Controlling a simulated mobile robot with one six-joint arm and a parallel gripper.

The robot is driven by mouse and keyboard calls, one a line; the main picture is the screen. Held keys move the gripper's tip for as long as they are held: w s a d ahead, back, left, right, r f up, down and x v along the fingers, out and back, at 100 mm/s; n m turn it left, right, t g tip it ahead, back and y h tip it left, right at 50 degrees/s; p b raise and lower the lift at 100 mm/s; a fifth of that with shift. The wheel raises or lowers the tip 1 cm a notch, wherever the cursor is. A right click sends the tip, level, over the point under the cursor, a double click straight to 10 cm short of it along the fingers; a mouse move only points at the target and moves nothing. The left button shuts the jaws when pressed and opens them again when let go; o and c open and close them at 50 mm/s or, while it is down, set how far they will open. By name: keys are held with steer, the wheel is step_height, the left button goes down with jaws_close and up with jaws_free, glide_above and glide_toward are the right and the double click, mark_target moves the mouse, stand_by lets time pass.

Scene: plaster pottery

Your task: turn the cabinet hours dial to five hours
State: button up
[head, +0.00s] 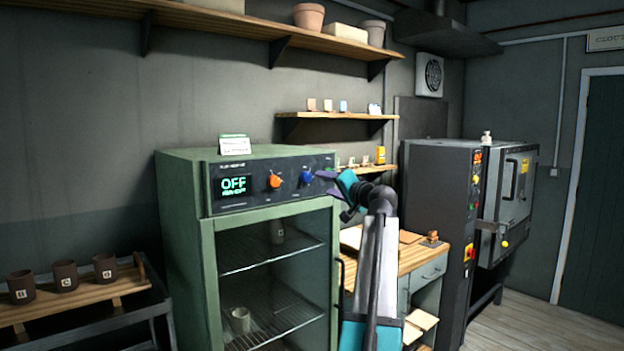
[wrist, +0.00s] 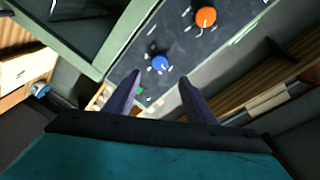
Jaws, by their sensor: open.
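The green drying cabinet (head: 178,205) stands in the middle of the head view. Its dark control panel (head: 245,172) has a display (head: 234,185) reading OFF. An orange dial (head: 274,181) and a blue dial (head: 306,176) sit on the panel; their labels are too small to read, so I cannot tell which sets hours. My gripper (head: 325,181) is open and empty, with purple fingers near the panel's right end, right of the blue dial. In the wrist view, the blue dial (wrist: 160,63) shows between and beyond my fingertips (wrist: 157,80). The orange dial (wrist: 205,17) is farther off.
A small card (head: 234,144) stands on the cabinet top. The glass door below shows wire racks with pots. A wooden workbench (head: 410,258) and a dark kiln (head: 440,190) stand to the right. Dark cups (head: 66,275) sit on a shelf at left. Floor is clear at far right.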

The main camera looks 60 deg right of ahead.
mark_target(308, 177)
steer(key=p+x, duration=0.2)
steer(key=x, duration=0.8)
steer(key=shift+w+d+p, duration=0.25)
steer(key=shift+w+p, duration=0.05)
steer(key=shift+w, duration=0.05)
steer(key=c, duration=1)
steer(key=shift+c, duration=0.2)
steer(key=shift+r+m+p, duration=0.1)
steer(key=shift+m+p, duration=0.2)
steer(key=shift+m, duration=0.1)
steer(key=m+p, duration=0.2)
steer(key=m, duration=0.1)
steer(key=shift+r+m+g, duration=0.15)
steer(key=shift+m+g, duration=0.15)
steer(key=shift+m, duration=0.1)
steer(key=shift+m+y+p, duration=0.5)
steer(key=shift+m+p, duration=1.1)
steer(key=shift+m, duration=0.5)
